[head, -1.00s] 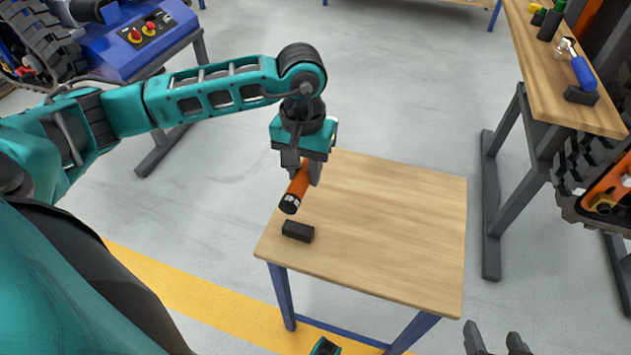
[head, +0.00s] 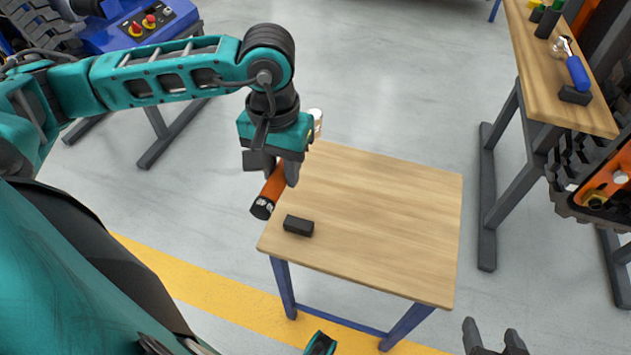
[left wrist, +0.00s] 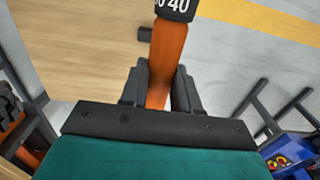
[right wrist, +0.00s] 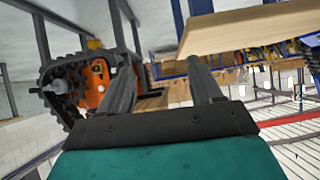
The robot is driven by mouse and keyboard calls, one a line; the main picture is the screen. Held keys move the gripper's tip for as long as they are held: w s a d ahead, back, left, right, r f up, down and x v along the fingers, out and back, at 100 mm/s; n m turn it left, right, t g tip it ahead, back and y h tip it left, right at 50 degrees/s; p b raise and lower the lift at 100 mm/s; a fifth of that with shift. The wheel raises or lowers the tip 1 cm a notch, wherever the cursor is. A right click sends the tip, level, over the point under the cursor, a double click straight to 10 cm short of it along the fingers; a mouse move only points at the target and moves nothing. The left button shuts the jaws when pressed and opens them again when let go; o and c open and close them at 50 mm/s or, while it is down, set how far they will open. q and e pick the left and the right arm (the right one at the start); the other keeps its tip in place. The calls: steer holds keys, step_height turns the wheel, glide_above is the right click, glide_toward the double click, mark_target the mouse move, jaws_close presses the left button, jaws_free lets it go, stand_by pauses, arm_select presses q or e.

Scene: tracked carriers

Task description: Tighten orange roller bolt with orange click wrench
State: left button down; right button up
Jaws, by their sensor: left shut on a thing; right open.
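The orange click wrench (head: 273,188) is held by my left gripper (head: 272,172) above the left edge of the small wooden table. The gripper is shut on its orange handle, and the black end with white numbers points down toward the front left. In the left wrist view the orange handle (left wrist: 168,55) lies between the fingers. My right gripper (head: 494,343) is open and empty at the bottom edge of the head view; it also shows in the right wrist view (right wrist: 165,85). An orange carrier (head: 606,190) with a black track and bolts is at the right edge. I cannot tell which bolt is the roller bolt.
The small table (head: 390,220) holds a black block (head: 298,225). A workbench (head: 540,70) at the right carries a blue-handled tool (head: 577,72), another black block (head: 574,95) and bottles. A blue machine (head: 140,25) stands at the back left. Grey floor lies between them.

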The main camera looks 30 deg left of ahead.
arm_select(q)
steer(key=s+p, duration=0.7)
steer(key=s, duration=0.6)
steer(key=shift+s+p, duration=0.25)
steer(key=shift+p, duration=0.1)
arm_select(e)
steer(key=r, duration=0.1)
steer(key=d+r, duration=0.1)
steer(key=r, duration=0.1)
steer(key=s+r, duration=0.1)
steer(key=shift+d+r, duration=0.3)
steer(key=shift+d, duration=0.05)
arm_select(q)
steer(key=shift+w, duration=0.15)
arm_select(e)
steer(key=shift+w, duration=0.1)
